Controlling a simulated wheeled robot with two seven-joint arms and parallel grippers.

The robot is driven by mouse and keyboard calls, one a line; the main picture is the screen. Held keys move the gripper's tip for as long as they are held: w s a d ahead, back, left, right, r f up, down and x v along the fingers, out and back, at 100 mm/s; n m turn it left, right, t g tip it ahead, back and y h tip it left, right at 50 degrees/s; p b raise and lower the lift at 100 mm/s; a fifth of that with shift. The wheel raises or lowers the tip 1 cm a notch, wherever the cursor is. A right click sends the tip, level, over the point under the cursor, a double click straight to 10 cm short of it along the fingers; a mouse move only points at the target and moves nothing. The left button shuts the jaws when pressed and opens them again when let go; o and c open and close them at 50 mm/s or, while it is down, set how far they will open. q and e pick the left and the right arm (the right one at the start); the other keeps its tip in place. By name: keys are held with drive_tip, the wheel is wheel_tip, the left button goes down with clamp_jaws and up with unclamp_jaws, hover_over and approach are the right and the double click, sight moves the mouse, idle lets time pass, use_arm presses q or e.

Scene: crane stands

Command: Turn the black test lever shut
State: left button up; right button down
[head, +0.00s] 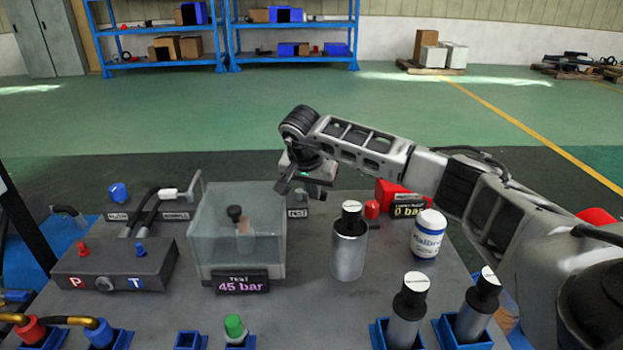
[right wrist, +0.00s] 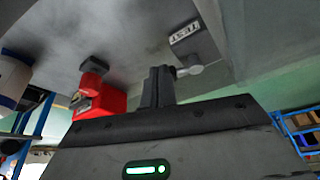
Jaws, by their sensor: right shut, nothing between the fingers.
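My right gripper (head: 283,187) is shut and empty above the TEST plate. In the right wrist view its dark fingers (right wrist: 158,85) are together, close beside the stub; I cannot tell whether they touch. My left gripper is out of view.
The clear box (head: 205,250) holds a black-topped part; its display (head: 241,284) reads 45 bar. A red unit (head: 392,190) reading 0 bar, a silver cylinder (head: 349,255) and a white-blue tub (head: 428,235) stand to the right. A hose block (head: 115,265) sits left.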

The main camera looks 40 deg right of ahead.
drive_tip(key=shift+w+d+f, duration=0.1)
drive_tip(key=shift+d+f, duration=0.05)
drive_tip(key=shift+f, duration=0.2)
drive_tip(key=shift+d+r+n, duration=0.1)
drive_tip(key=shift+d+n, duration=0.3)
drive_tip(key=shift+n, duration=0.1)
drive_tip(key=shift+d+n+t+y+p, duration=0.3)
drive_tip(key=shift+d+n+t, duration=0.15)
drive_tip(key=shift+n, duration=0.45)
drive_tip(key=shift+w+d, duration=0.15)
drive_tip(key=shift+d, duration=0.15)
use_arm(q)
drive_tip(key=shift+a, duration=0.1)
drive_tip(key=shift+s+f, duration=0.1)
